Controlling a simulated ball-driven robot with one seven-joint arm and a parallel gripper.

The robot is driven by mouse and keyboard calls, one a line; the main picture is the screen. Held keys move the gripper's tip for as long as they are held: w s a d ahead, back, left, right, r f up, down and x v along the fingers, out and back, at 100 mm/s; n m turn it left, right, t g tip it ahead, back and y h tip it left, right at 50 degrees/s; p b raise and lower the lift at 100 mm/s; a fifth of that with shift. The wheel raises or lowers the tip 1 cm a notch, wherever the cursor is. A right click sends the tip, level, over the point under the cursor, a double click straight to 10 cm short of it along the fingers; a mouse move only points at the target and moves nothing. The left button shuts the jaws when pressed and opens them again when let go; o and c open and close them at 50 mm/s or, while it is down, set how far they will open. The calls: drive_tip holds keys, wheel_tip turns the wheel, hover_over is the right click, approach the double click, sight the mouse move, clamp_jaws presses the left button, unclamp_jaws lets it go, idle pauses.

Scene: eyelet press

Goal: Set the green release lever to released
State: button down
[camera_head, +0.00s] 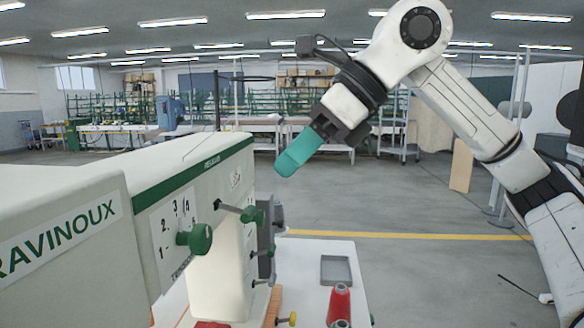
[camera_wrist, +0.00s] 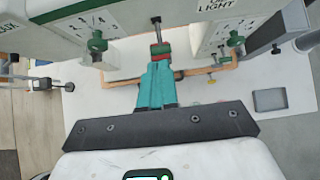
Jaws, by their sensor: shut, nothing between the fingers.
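The cream press carries several green-knobbed controls, and I cannot read which is labelled as the release lever. One is a metal rod with a green knob (camera_head: 250,214) sticking out from the press's front end. A larger green knob (camera_head: 195,239) sits on the numbered dial plate; it also shows in the wrist view (camera_wrist: 101,47). My gripper (camera_head: 287,165) has teal fingers, shut and empty, in the air right of and above the press. In the wrist view my gripper (camera_wrist: 159,64) points toward the press.
The white table (camera_head: 300,254) holds a grey tray (camera_head: 336,270) and a red spool (camera_head: 339,303). Floor to the right is open.

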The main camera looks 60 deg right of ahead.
drive_tip(key=v, duration=0.8)
drive_tip(key=shift+s+r, duration=0.15)
drive_tip(key=shift+d, duration=0.1)
idle(0.4)
